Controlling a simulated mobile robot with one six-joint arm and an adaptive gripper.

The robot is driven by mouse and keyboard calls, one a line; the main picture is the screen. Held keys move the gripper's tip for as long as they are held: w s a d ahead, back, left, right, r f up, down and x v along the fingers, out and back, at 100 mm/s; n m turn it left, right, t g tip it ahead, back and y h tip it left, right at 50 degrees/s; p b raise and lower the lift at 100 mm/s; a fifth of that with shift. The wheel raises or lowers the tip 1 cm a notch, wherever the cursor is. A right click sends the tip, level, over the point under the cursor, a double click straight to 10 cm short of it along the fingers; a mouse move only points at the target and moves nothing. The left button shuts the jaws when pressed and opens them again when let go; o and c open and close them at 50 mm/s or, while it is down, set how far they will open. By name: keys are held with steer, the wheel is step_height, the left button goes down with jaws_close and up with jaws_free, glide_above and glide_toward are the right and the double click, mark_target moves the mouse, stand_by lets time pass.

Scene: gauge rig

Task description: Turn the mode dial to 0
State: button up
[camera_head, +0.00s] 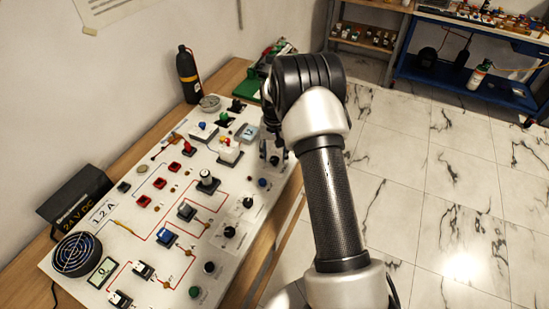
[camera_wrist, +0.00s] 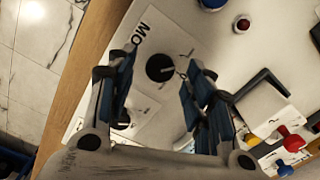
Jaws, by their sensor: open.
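The mode dial (camera_wrist: 160,67) is a round black knob on a white plate partly lettered "MO" in the wrist view. It lies between and beyond the two finger pads of my gripper (camera_wrist: 160,88), which is open and empty. I see no clear contact between fingers and dial. The dial's setting and scale numbers are too small to read. In the head view my gripper (camera_head: 272,152) points down over the right edge of the white panel (camera_head: 125,190), and the arm and fingers largely hide the dial there.
Near the gripper are a blue button (camera_head: 263,183), a white block with red and yellow tops (camera_head: 229,150) and a small display box (camera_head: 247,133). Other black knobs (camera_head: 230,231) stand nearer the front. Open floor (camera_head: 450,190) lies right of the bench.

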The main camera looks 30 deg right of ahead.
steer(key=shift+f, duration=0.7)
steer(key=shift+c, duration=0.5)
steer(key=c, duration=1)
steer(key=m, duration=0.5)
steer(key=shift+m, duration=2.3)
